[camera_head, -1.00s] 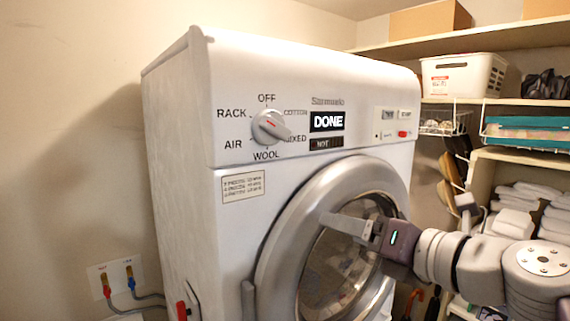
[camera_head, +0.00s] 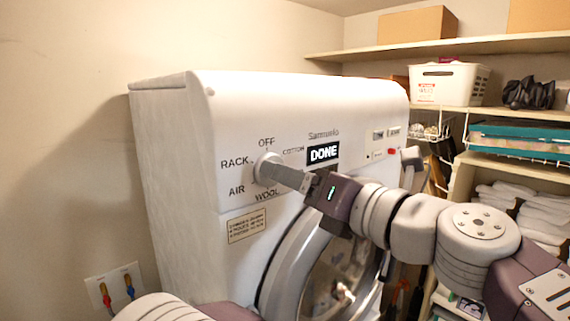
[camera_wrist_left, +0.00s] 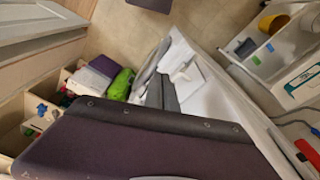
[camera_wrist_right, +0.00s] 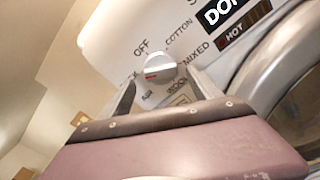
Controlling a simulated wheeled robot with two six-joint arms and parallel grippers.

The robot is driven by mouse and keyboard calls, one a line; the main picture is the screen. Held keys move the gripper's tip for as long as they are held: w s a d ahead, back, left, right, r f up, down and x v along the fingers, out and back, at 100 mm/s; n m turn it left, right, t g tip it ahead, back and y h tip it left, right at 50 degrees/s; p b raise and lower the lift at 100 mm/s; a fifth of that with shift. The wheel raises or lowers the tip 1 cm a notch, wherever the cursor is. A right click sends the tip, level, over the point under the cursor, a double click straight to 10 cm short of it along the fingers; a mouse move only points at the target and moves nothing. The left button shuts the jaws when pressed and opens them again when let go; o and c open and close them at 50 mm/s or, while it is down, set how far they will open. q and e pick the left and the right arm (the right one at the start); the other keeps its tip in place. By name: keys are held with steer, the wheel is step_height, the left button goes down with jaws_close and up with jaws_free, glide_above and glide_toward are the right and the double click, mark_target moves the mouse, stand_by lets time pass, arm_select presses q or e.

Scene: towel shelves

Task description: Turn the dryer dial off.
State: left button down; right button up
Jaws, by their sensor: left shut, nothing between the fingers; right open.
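The dryer dial (camera_head: 264,163) is a round white-grey knob on the upper left of the dryer front, ringed by OFF, COTTON, MIXED, WOOL, AIR and RACK labels. The right wrist view shows the dial (camera_wrist_right: 160,68) with a red mark on its grip; I cannot tell exactly which label it points to. My right gripper (camera_head: 280,174) is open at the dial and partly hides it. In its wrist view, the fingers (camera_wrist_right: 163,82) lie either side of the knob; contact is unclear. My left gripper (camera_wrist_left: 158,88) is shut and empty, away from the dial.
The white dryer (camera_head: 290,100) has a lit DONE display (camera_head: 322,153) right of the dial and a round door (camera_head: 335,275) below. Shelves with a white basket (camera_head: 448,84) and folded towels (camera_head: 540,215) stand at right. A wall with water taps (camera_head: 116,284) is at left.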

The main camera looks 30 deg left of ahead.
steer(key=shift+w+x, duration=0.2)
steer(key=shift+x, duration=0.95)
steer(key=shift+d, duration=0.15)
steer(key=c, duration=0.3)
steer(key=shift+s, duration=0.15)
steer(key=c, duration=1.1)
steer(key=shift+n, duration=0.3)
